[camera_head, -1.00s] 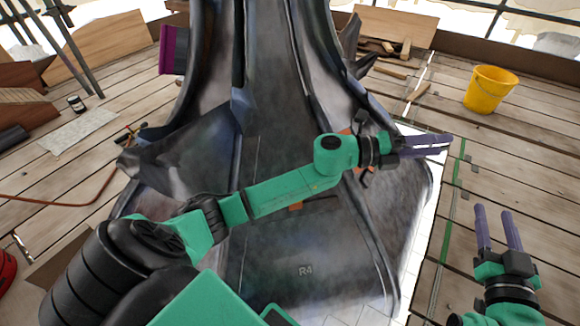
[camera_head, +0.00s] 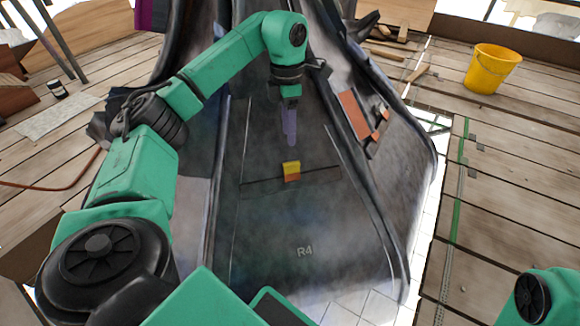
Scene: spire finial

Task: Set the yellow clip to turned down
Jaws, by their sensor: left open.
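The yellow clip (camera_head: 291,167) sits on the dark metal panel of the spire, at a horizontal seam above the "R4" mark. It is yellow on top with an orange lower part. My left gripper (camera_head: 289,140) points down just above the clip in the picture, its purple fingers seen nearly edge-on. It is open and holds nothing that I can see. Whether the fingertips touch the clip I cannot tell. Of my right arm only a green and black link shows at the lower right; its gripper is out of the picture.
An orange patch with small orange clips (camera_head: 355,116) is on the spire's right face. A yellow bucket (camera_head: 492,69) stands on the plank floor at the right. A green strip (camera_head: 455,200) runs along the planks. Raised ribs border the panel.

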